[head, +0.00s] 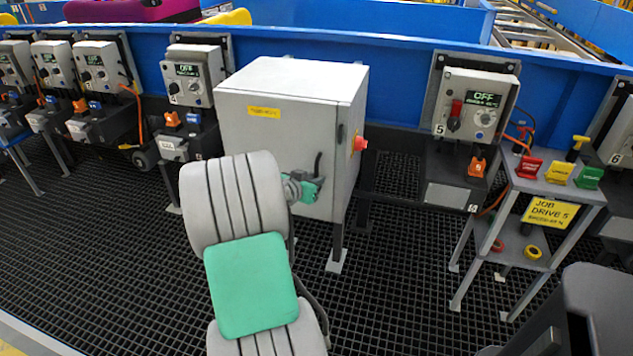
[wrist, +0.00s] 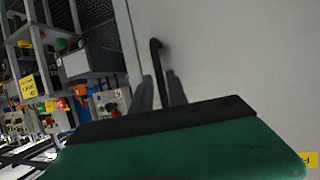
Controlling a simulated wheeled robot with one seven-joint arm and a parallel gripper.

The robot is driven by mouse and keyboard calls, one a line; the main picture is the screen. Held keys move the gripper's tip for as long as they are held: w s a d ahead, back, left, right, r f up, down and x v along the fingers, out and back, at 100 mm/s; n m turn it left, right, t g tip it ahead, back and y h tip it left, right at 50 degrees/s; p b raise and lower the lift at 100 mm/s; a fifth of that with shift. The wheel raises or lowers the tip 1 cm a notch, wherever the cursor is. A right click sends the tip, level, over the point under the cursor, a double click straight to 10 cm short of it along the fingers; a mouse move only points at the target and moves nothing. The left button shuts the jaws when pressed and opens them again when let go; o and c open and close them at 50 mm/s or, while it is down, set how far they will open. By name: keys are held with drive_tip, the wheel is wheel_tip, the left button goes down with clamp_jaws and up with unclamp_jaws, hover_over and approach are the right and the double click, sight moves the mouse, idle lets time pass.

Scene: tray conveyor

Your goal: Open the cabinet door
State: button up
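The grey box cabinet (head: 277,150) stands in the middle of the head view, its front door flat in its frame and shut. A black bar handle (head: 318,165) is on the door's right side. My gripper (head: 314,187) is at the handle's lower part, partly hidden by my arm. In the wrist view the two grey fingers (wrist: 160,88) stand on either side of the black handle (wrist: 155,58), close to it. The pale door (wrist: 230,50) fills the right of that view. I cannot tell whether the fingers press on the handle.
A red knob (head: 360,143) sticks out from the cabinet's right side. Right of it stand the drive 5 control box (head: 472,105) and a grey stand (head: 550,190) with coloured tags. More control boxes line the left. The dark grid floor (head: 100,220) is open in front.

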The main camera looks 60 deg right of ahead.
drive_tip(key=shift+x, duration=0.85)
drive_tip(key=shift+c, duration=0.2)
clamp_jaws()
idle(0.5)
